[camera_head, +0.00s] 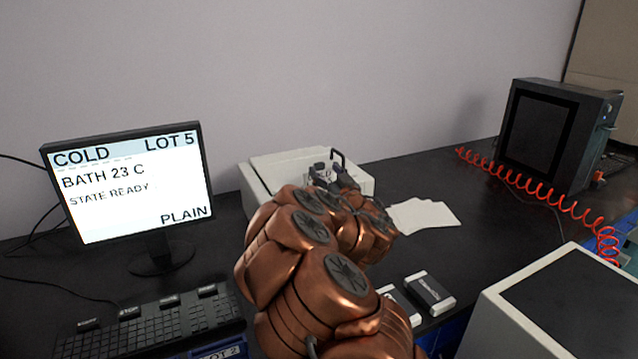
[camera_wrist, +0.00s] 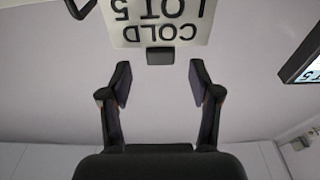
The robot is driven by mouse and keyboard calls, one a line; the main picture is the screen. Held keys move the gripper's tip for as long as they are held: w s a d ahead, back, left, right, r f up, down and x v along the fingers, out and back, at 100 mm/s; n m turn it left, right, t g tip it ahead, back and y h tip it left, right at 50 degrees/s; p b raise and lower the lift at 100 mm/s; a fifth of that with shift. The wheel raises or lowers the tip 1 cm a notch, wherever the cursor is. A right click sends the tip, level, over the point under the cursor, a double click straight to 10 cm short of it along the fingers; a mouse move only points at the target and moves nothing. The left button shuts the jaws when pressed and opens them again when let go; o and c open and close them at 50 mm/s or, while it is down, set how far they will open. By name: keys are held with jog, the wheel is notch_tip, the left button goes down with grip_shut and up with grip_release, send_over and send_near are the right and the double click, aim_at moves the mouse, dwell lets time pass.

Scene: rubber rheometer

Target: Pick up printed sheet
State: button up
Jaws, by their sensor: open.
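A white printed sheet (camera_wrist: 185,42) shows at the top of the wrist view, its black text "COLD LOT 5" upside down. A small dark block (camera_wrist: 160,56) sits at its lower edge in that picture. My gripper (camera_wrist: 160,82) is open and empty, its two dark fingers on either side of the block's line and apart from the sheet. In the head view my copper-coloured arm reaches over the white machine (camera_head: 262,180) and hides much of it. I cannot make out the printed sheet there.
Blank-looking white sheets (camera_head: 428,215) lie on the black bench (camera_head: 490,225) right of my arm. A monitor (camera_head: 130,185) and keyboard (camera_head: 150,325) stand left. Small boxes (camera_head: 430,293) lie in front. A red coiled hose (camera_head: 540,195) runs by a dark-fronted unit (camera_head: 545,135) at right.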

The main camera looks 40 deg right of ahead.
aim_at(321, 166)
jog(key=x, duration=0.3)
jog(key=shift+w+p, duration=0.35)
jog(key=shift+p, duration=0.05)
jog(key=shift+w+d, duration=0.15)
jog(key=shift+w, duration=0.1)
jog(key=c, duration=1.1)
jog(key=shift+o, duration=0.2)
